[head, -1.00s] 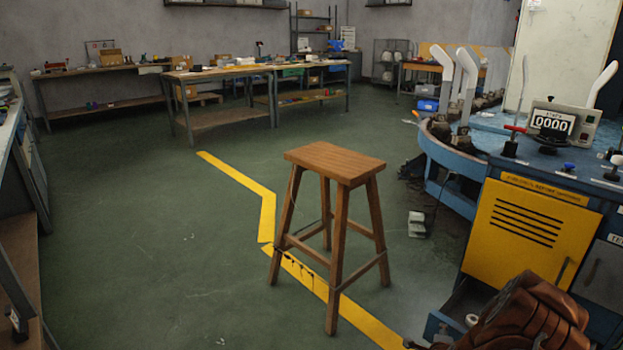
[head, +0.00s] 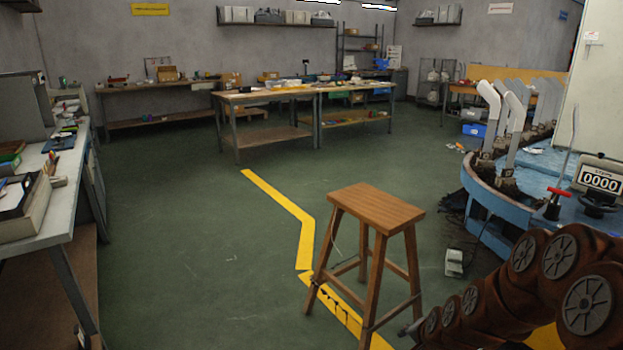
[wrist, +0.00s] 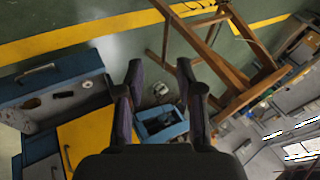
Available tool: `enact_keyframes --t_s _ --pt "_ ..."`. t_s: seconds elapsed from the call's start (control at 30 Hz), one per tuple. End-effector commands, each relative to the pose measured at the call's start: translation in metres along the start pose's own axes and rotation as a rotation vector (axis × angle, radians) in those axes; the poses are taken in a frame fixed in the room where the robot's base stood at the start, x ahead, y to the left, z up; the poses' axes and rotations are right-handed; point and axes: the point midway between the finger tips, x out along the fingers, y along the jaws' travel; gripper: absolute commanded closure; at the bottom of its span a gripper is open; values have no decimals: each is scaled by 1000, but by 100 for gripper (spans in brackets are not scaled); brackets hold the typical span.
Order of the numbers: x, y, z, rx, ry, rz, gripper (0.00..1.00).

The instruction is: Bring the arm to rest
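My arm shows at the lower right of the head view as a folded reddish-brown chain of links in front of the blue machine. In the wrist view my gripper (wrist: 158,78) has its two dark fingers spread apart, with nothing between them. In the head view the gripper end is low in the picture and cannot be made out clearly. Beyond the fingers the wrist view shows a tilted scene of the floor, a yellow line and the stool.
A wooden stool (head: 376,208) stands on the yellow floor line, near my arm. The blue round machine (head: 485,195) with white sock forms is at right. A cluttered bench (head: 45,225) is at left. Worktables (head: 265,98) stand farther back. The green floor (head: 190,250) between is open.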

Motion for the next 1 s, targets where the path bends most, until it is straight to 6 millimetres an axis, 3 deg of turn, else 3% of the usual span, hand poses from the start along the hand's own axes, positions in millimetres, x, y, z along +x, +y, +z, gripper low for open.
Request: enact_keyframes --t_s 0.03,0.43,0.67,1.0 --pt "-26 -13 4 -48 -22 12 63" --pt "-173 -29 61 -394 -231 162 63" --pt "-264 -22 89 -567 -350 251 63" --pt "-399 3 127 -772 -529 368 63"
